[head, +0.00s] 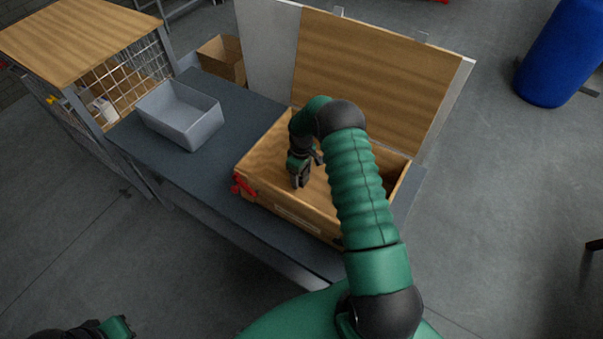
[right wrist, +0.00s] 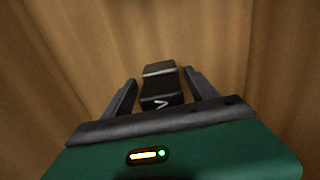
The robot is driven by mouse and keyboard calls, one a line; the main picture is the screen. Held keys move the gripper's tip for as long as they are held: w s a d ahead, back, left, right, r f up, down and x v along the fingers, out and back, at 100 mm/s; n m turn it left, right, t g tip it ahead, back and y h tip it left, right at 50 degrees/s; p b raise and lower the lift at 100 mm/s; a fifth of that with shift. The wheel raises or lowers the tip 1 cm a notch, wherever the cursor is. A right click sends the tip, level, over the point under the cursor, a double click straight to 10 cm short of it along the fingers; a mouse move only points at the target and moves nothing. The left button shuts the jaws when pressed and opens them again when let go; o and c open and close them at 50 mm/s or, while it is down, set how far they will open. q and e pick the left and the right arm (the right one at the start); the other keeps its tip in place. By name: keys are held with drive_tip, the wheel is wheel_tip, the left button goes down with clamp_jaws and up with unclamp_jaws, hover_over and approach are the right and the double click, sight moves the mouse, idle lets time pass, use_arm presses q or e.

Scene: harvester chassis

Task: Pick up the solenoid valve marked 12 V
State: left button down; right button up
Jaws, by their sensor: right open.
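In the right wrist view a small dark block (right wrist: 160,86) lies on a wooden surface, with a lighter grey edge and part of a white mark like a "V". The rest of the marking is not readable. It looks like the solenoid valve. My right gripper (right wrist: 163,92) is open, with one finger on each side of the block and gaps visible. In the head view my right gripper (head: 299,181) points down inside the wooden box (head: 290,216), and hides the block. My left gripper (head: 118,327) is only partly in view at the bottom left; its jaws are unclear.
The box stands on a dark grey bench (head: 232,113), its walls close around my right gripper. A red part (head: 243,185) is at its left corner. A tall wooden panel (head: 370,70) rises behind. A grey bin (head: 182,116) stands left, beside a wire-mesh cage (head: 125,78).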

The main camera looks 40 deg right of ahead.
drive_tip(key=shift+a+r, duration=0.15)
drive_tip(key=shift+a, duration=0.1)
drive_tip(key=shift+c, duration=0.6)
drive_tip(key=shift+r, duration=0.1)
drive_tip(key=shift+c, duration=1.3)
drive_tip(key=shift+s, duration=0.1)
clamp_jaws()
drive_tip(key=shift+d, duration=0.1)
